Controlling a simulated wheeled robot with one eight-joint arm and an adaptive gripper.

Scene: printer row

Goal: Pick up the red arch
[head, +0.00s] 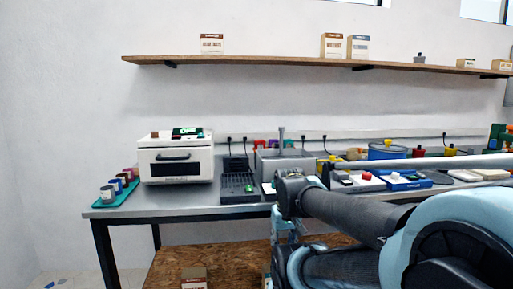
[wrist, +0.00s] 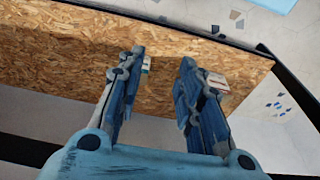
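The bench (head: 125,211) carries a teal tray of cups (head: 117,190), a black rack (head: 238,185) and a blue round tub (head: 388,152). A wall shelf (head: 270,60) holds small boxes. A white box (wrist: 218,81) lies on the lower shelf beyond my right finger.

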